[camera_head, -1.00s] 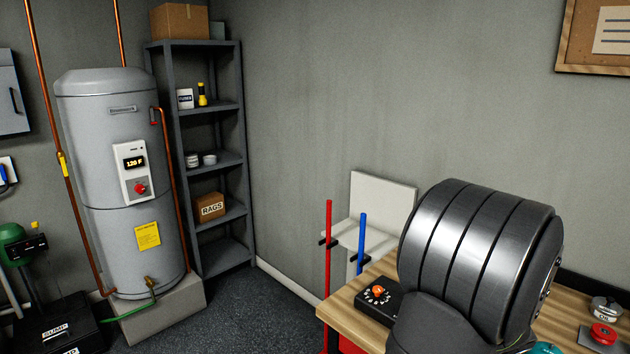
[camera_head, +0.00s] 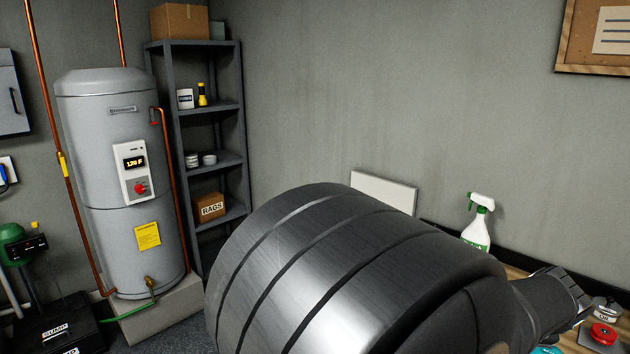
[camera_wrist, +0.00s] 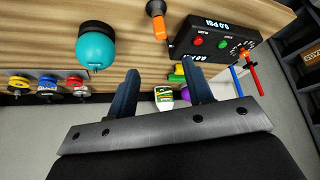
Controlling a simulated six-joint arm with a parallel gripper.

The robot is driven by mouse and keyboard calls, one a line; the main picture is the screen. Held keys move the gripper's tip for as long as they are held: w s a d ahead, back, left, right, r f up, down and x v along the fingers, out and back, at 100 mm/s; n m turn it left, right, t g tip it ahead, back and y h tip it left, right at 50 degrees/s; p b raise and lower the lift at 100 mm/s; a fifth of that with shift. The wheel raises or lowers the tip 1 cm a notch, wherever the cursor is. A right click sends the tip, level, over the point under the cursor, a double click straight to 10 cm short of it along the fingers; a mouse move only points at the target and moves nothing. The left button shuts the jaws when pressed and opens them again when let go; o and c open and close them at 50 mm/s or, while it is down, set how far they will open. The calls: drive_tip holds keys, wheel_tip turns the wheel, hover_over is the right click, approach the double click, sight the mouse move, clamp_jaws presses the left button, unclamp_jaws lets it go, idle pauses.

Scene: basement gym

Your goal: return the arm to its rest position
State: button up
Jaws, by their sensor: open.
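My gripper (camera_wrist: 160,82) shows in the wrist view as two dark blue-grey fingers standing apart. In the head view, a large dark grey ribbed link of my arm fills the lower middle. A narrower part of my arm reaches right over the bench, and I cannot make out the fingers there.
The wooden bench (camera_wrist: 60,20) holds a teal rounded object (camera_wrist: 95,47), an orange-and-black tool (camera_wrist: 158,25) and a black PSI box (camera_wrist: 215,42). A spray bottle (camera_head: 477,228) stands near the wall. A water heater (camera_head: 120,190) and shelf (camera_head: 207,105) stand left.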

drive_tip(key=x, duration=1.7)
drive_tip(key=shift+w+f, duration=0.15)
drive_tip(key=shift+f, duration=0.1)
wheel_tip(320, 180, up, 6)
drive_tip(key=shift+r, duration=0.6)
